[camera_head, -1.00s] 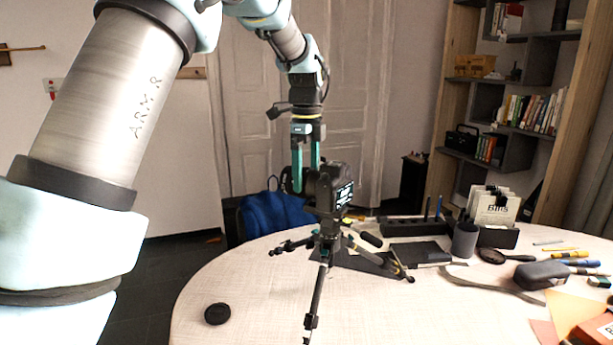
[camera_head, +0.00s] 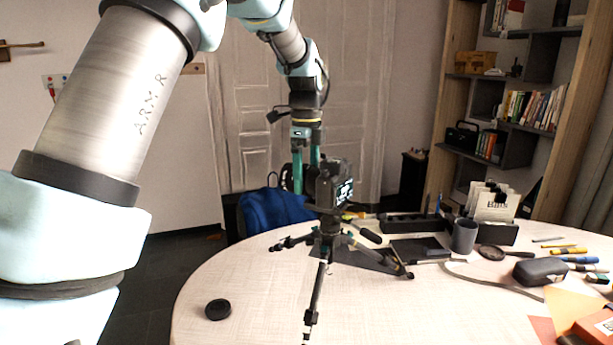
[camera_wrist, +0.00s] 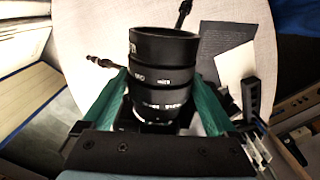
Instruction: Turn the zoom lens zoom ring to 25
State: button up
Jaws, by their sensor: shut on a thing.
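A black camera (camera_head: 333,186) stands on a small tripod (camera_head: 322,262) on the round table, its lit screen facing right. Its black zoom lens (camera_wrist: 162,62) fills the middle of the wrist view, with white markings on its rings; the exact numbers are too small to read. My gripper (camera_head: 306,180) reaches down from above with its green fingers at the lens. In the wrist view my gripper (camera_wrist: 163,100) has one green finger on each side of the lens barrel, shut on it. Which ring the fingertips touch is partly hidden.
A round lens cap (camera_head: 218,310) lies at the table's near left. A grey cup (camera_head: 465,238), a magnifier (camera_head: 491,253), a dark case (camera_head: 540,273) and pens are on the right. The front of the table is mostly clear.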

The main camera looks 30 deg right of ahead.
jog(key=shift+f+b, duration=0.15)
jog(key=shift+b, duration=0.6)
jog(key=t+h+b, duration=0.1)
jog(key=b, duration=0.1)
jog(key=shift+a+f+b, duration=0.1)
jog(key=shift+f+b, duration=0.05)
jog(key=shift+b, duration=0.15)
jog(key=t+h+b, duration=0.1)
jog(key=h+b, duration=0.1)
jog(key=b, duration=0.3)
jog(key=shift+s+a+f+t+b, duration=0.1)
jog(key=shift+t+b, duration=0.2)
jog(key=shift+b, duration=0.1)
jog(key=t+h+b, duration=0.1)
jog(key=b, duration=0.3)
jog(key=shift+h, duration=0.3)
jog(key=shift+r+b, duration=0.2)
jog(key=shift+b, duration=0.1)
jog(key=shift+r, duration=0.2)
jog(key=o, duration=1)
jog(key=shift+s, duration=0.1)
